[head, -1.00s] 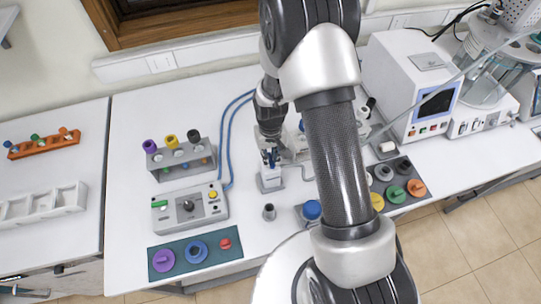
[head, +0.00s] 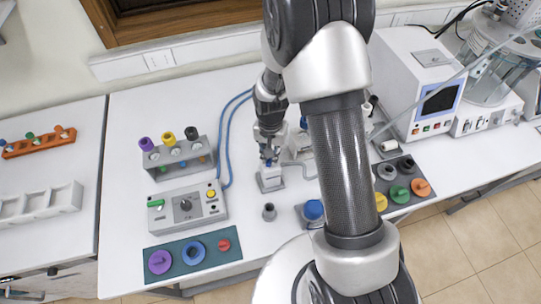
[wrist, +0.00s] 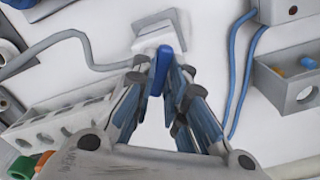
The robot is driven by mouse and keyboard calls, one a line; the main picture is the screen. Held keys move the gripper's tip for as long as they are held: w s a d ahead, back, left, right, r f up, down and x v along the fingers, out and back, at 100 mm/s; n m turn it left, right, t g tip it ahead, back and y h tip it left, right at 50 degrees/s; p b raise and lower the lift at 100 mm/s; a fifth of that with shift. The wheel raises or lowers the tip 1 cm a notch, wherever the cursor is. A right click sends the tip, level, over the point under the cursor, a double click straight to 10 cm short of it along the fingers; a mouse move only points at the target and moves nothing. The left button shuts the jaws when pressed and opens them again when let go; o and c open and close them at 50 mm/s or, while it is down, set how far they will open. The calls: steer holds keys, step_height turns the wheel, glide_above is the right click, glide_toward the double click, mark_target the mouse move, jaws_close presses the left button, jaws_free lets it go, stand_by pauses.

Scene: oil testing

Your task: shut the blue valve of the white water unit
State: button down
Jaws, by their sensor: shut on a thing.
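The white water unit (head: 270,181) is a small white block on the bench in the head view, below my gripper (head: 268,152). In the wrist view the white unit (wrist: 158,36) is at the top middle, with a grey hose running off to the left. Its blue valve (wrist: 161,68) shows as a long blue lever pointing down the picture. My gripper (wrist: 163,72) is shut on this blue lever, its fingertips on either side. In the head view only a bit of blue shows at the fingertips, so the lever's angle is hard to tell there.
A grey rack with coloured caps (head: 180,157) and a control box (head: 188,206) stand to the left. A small grey cylinder (head: 269,212) and a blue-capped item (head: 313,211) stand in front. Blue tubing (head: 223,140) runs behind. My forearm hides part of the bench.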

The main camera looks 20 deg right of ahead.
steer(key=m+b, duration=0.2)
steer(key=m, duration=0.3)
steer(key=shift+m, duration=0.3)
steer(key=m+b, duration=0.1)
steer(key=m, duration=0.4)
steer(key=shift+m, duration=0.3)
steer(key=c, duration=1.6)
jaws_free()
step_height(320, 180, up, 12)
